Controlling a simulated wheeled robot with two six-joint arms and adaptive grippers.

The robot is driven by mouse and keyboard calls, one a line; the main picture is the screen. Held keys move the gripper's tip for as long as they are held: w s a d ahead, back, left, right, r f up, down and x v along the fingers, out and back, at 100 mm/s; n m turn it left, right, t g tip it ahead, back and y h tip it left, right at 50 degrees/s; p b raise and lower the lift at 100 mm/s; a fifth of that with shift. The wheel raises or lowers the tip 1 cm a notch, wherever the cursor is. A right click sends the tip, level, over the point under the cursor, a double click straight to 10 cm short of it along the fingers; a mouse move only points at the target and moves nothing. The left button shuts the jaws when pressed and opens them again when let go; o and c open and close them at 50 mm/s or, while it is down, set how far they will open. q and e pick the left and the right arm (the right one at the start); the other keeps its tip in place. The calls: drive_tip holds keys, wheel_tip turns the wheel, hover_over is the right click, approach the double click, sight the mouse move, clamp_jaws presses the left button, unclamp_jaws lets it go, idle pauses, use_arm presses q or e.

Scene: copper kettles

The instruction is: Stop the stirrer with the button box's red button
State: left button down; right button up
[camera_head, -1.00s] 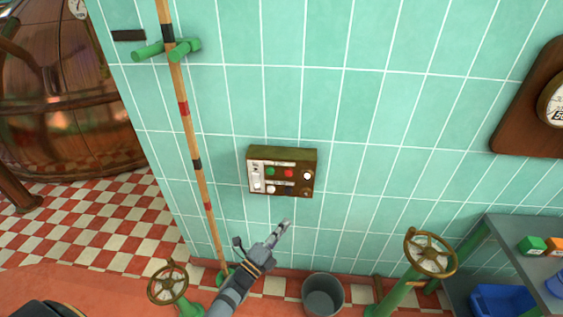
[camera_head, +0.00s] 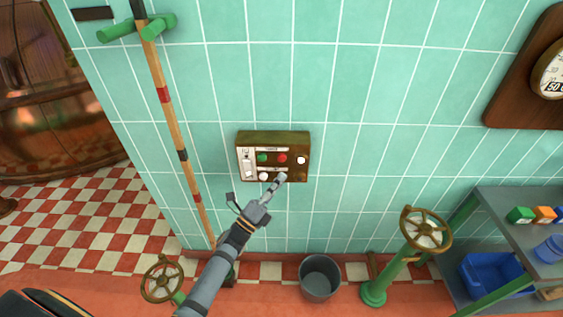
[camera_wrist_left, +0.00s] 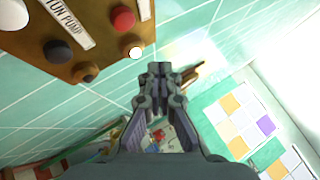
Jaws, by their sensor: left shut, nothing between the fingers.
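The button box (camera_head: 273,139), brown and boxy, is mounted on the tiled wall in the middle of the head view. Its red button (camera_head: 282,158) sits in the upper row, between a green button (camera_head: 262,158) and a white one (camera_head: 301,160). My left gripper (camera_head: 282,178) is shut and empty, its tips overlapping the box's lower edge, just below the red button. In the left wrist view the red button (camera_wrist_left: 123,18) shows at the top, left of and above the closed fingertips (camera_wrist_left: 159,70), apart from them. The stirrer cannot be made out. My right gripper is out of view.
A striped wooden pole (camera_head: 172,120) stands left of the box. Below are a grey bucket (camera_head: 319,278) and handwheels (camera_head: 426,229) on green stands. A shelf (camera_head: 490,205) is at right. The wall around the box is clear.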

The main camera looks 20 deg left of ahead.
sight(279, 168)
use_arm(q)
drive_tip(key=w+b, duration=0.1)
drive_tip(key=w, duration=0.1)
drive_tip(key=w+a+b, duration=0.1)
drive_tip(key=w, duration=0.1)
drive_tip(key=shift+w+a, duration=0.2)
drive_tip(key=shift+w, duration=0.2)
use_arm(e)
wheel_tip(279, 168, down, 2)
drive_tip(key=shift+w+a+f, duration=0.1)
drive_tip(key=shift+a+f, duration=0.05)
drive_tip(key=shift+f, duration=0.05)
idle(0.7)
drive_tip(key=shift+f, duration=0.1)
use_arm(q)
drive_tip(key=shift+w+a+b, duration=0.1)
drive_tip(key=shift+w+b, duration=0.2)
drive_tip(key=shift+w, duration=0.1)
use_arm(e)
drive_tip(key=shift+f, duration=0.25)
